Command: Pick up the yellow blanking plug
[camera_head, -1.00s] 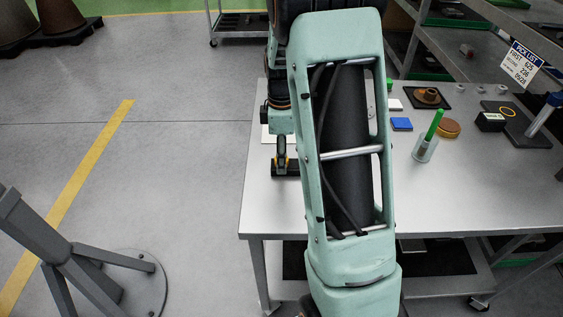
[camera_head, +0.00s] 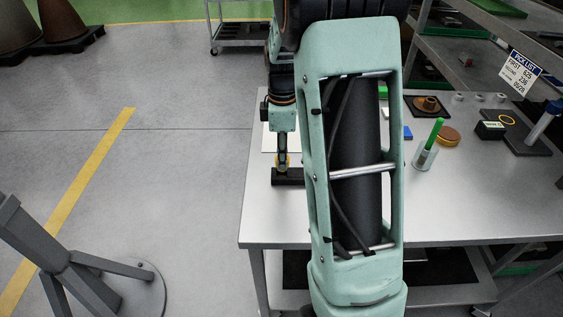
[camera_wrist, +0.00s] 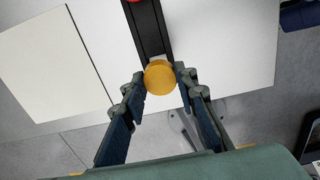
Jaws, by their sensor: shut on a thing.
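The yellow blanking plug (camera_wrist: 160,77) is a round yellow disc at the near end of a narrow black holder (camera_wrist: 147,30) in the wrist view. My gripper (camera_wrist: 161,82) has one finger on each side of the plug and is shut on it. In the head view my gripper (camera_head: 282,158) points down at the left side of the table, just above the black holder (camera_head: 288,178). I cannot tell whether the plug is clear of the holder.
A red piece (camera_wrist: 134,1) shows farther along the holder. On the grey table (camera_head: 350,222) stand a clear cup with a green stick (camera_head: 426,148), a brown round part (camera_head: 448,136) and a black box (camera_head: 490,130). The table's front left is clear.

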